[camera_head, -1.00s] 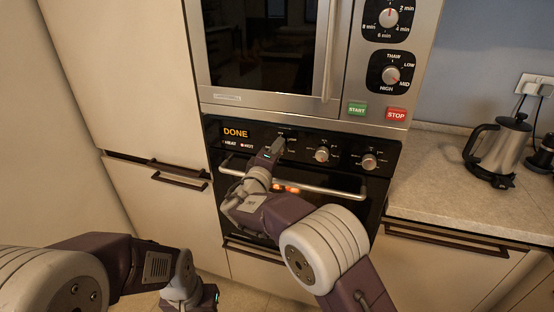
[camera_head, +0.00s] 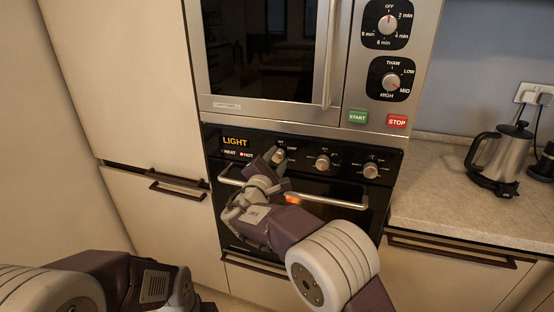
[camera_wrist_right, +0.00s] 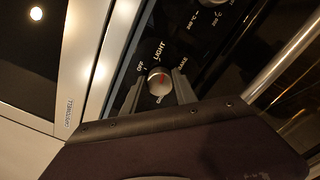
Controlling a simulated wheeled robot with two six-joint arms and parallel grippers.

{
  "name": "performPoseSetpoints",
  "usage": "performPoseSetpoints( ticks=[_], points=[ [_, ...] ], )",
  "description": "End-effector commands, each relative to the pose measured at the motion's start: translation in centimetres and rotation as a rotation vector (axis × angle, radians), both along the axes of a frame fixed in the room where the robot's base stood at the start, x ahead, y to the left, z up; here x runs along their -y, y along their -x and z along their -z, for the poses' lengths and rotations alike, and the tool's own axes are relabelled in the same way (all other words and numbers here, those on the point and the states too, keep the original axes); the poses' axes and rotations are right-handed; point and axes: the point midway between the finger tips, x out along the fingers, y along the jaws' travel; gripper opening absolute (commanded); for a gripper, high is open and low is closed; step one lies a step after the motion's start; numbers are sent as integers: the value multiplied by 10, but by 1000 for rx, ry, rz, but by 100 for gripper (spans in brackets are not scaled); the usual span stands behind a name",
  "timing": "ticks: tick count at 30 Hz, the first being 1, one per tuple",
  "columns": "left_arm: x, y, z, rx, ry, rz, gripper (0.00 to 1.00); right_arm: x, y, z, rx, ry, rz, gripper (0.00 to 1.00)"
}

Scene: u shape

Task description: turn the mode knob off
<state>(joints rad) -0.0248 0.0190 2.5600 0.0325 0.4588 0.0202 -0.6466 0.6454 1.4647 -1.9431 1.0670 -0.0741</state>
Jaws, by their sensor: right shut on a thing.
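The mode knob (camera_wrist_right: 159,84) is a round silver knob with a red mark, the leftmost on the black oven panel. In the right wrist view its labels read OFF, LIGHT and BAKE, and the red mark points roughly toward LIGHT. The oven display (camera_head: 235,142) reads LIGHT. My right gripper (camera_head: 278,156) is shut on the knob, with one finger on each side of it; the fingers (camera_wrist_right: 158,88) also show in the right wrist view. My left arm enters at the lower left, and its fingertips are out of the picture.
The oven handle (camera_head: 330,201) runs across below the panel, under my right wrist. Two more oven knobs, the middle one (camera_head: 322,162) and the right one (camera_head: 371,170), sit to the right. A microwave (camera_head: 285,119) is above. A kettle (camera_head: 497,155) stands on the right counter.

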Motion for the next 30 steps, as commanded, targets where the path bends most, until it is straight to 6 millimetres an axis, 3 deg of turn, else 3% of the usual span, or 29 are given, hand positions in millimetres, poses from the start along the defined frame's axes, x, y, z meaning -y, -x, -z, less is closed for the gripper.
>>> performPoseSetpoints(
  ticks=[14, 30],
  points=[
    [0, 0, -21, 0, 0, 0, 0, -1, 0, 0, -146, 433, -3, 0],
    [0, 0, -60, 0, 0, 0, 0, -1, 0, 0, -304, 914, -4, 0]
  ],
)
